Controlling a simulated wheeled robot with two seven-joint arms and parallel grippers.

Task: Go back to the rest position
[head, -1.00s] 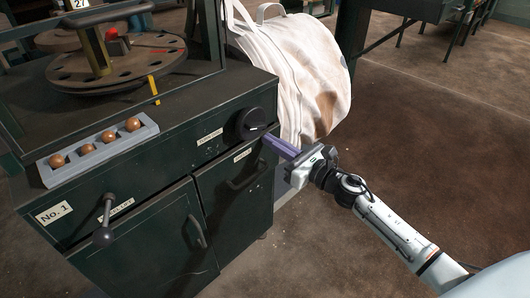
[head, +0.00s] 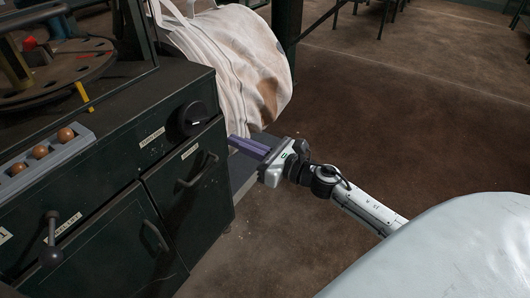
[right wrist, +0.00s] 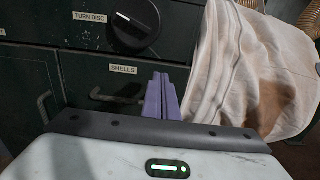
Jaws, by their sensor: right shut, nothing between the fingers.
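My right gripper (head: 233,142) has purple fingers, closed together with nothing between them. It is just right of the green cabinet's front corner and in front of the white bulk bag (head: 228,62). In the right wrist view, the closed fingers (right wrist: 161,80) point toward the drawer front labelled SHELLS (right wrist: 124,70) and the bag's left edge. I see a gap between the gripper and the cabinet in the head view; contact with the bag cannot be told. My left gripper is in neither view.
The cabinet (head: 100,140) carries a black TURN DISC knob (head: 198,118), drawer handles, a lever (head: 51,240), a round disc (head: 75,66) and a grey tray (head: 75,152) of brown balls. A dark post (head: 286,25) stands behind the bag.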

